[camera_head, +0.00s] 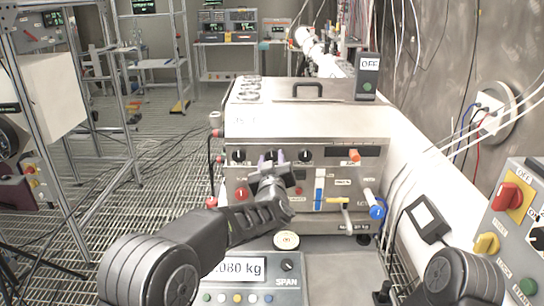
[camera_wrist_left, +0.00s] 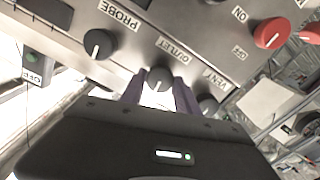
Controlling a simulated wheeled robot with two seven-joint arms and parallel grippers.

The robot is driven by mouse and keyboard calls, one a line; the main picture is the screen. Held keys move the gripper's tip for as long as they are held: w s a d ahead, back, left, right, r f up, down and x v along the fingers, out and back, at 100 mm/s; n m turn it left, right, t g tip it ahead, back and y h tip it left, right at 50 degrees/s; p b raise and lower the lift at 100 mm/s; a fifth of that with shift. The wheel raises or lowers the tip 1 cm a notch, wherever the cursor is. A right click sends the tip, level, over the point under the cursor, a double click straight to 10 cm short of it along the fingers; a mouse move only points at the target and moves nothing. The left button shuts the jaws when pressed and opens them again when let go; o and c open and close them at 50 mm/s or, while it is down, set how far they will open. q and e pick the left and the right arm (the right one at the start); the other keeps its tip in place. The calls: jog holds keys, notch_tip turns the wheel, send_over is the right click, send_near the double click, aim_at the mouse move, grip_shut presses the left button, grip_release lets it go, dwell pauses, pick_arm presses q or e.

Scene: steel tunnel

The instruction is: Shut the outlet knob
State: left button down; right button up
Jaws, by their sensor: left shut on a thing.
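The outlet knob (camera_wrist_left: 160,74) is a small dark knob with a white pointer line, under an OUTLET label on a steel panel in the left wrist view. My left gripper (camera_wrist_left: 159,90) has its purple fingers on either side of this knob and is shut on it. The white line points down and slightly left in that view. In the head view, my left gripper (camera_head: 275,158) reaches the front panel of the steel machine (camera_head: 290,123) and hides most of the outlet knob. My right gripper is out of view; only part of my right arm shows at the lower right.
The probe knob (camera_wrist_left: 98,43) and vent knob (camera_wrist_left: 207,103) flank the outlet knob closely. A red knob (camera_wrist_left: 270,33) is farther along the panel. A scale (camera_head: 240,277) stands below my left arm. A grey control box (camera_head: 515,235) and cables are at the right.

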pick_arm(q)
jog(key=shift+f+m, duration=0.1)
jog(key=shift+m, duration=0.7)
jog(key=shift+p, duration=0.3)
jog(key=c, duration=0.9)
grip_release()
jog(key=shift+s+b, duration=0.35)
jog(key=shift+s, duration=0.25)
jog(key=s+b, duration=0.2)
jog(key=s, duration=0.4)
jog(key=shift+s, duration=0.35)
